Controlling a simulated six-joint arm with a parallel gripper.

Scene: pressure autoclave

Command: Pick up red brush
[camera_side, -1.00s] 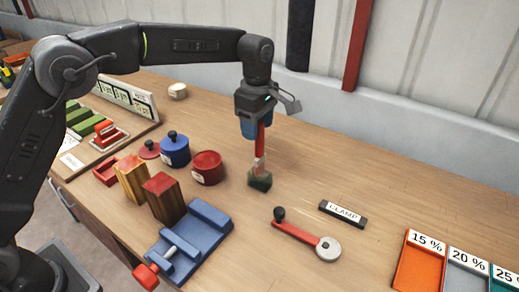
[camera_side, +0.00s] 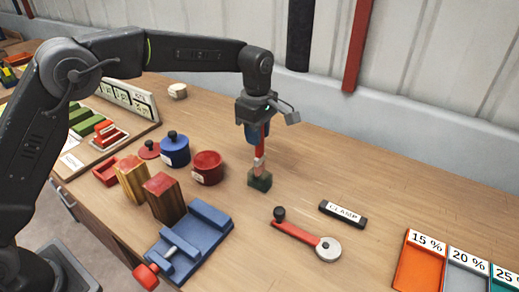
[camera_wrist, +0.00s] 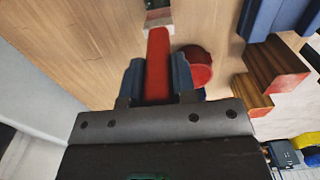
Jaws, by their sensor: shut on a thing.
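The red brush (camera_side: 260,143) stands upright, with a red handle and a pale band low on it. Its lower end meets a dark green block (camera_side: 260,181) on the table; I cannot tell whether the brush sits in it or the block is part of it. My gripper (camera_side: 257,134) points down from above, its blue fingers shut on the upper handle. In the wrist view the red handle (camera_wrist: 157,62) lies between the two blue fingers (camera_wrist: 156,82), and the pale band (camera_wrist: 158,18) shows beyond.
A red pot (camera_side: 207,170), blue pot (camera_side: 175,150) and wooden blocks (camera_side: 163,198) stand to the left. A blue vise (camera_side: 190,238) is in front. A red-handled tool (camera_side: 306,238) and a CLAMP label (camera_side: 343,214) lie at right, near coloured trays (camera_side: 420,268). The wall is behind.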

